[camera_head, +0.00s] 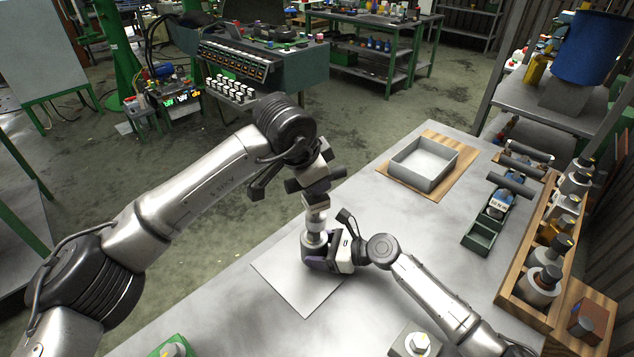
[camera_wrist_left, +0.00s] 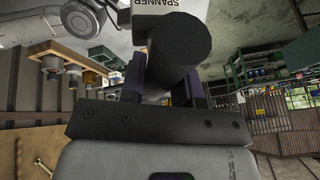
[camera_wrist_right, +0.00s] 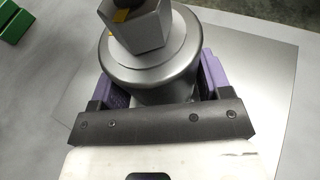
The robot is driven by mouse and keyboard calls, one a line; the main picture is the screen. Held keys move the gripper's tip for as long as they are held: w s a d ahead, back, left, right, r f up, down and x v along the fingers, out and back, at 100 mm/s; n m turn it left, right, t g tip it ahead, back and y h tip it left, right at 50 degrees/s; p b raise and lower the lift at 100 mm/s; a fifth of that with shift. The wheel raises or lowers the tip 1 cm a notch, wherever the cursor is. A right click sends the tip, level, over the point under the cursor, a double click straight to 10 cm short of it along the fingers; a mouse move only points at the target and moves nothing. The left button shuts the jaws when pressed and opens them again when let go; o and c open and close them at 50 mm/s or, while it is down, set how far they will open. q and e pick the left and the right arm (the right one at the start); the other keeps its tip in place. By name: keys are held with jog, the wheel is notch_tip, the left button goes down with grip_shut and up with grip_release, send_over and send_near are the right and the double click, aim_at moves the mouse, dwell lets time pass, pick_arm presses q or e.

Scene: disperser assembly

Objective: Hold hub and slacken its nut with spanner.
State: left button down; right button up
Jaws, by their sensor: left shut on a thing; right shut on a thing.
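My right gripper (camera_head: 325,262) is shut on the hub (camera_head: 314,241) low over a pale square plate on the bench. In the right wrist view the hub (camera_wrist_right: 172,70) is a grey flanged cylinder, upright between purple fingers. A grey hexagonal piece (camera_wrist_right: 138,28) with a yellow mark sits on top; I cannot tell whether it is the nut or the spanner's end. My left gripper (camera_head: 314,182) is above the hub, shut on the spanner (camera_wrist_left: 180,52), which has a dark round handle and a "SPANNER" label. Where spanner meets nut is hidden.
The pale plate (camera_head: 292,293) lies under the hub. A square grey tray (camera_head: 424,164) stands on a wooden board behind. Green bins (camera_head: 480,238) and a wooden rack (camera_head: 520,309) of bottles line the right. A block with a bolt (camera_head: 416,343) is at the front.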

dwell(0.3)
jog(key=o, duration=1.3)
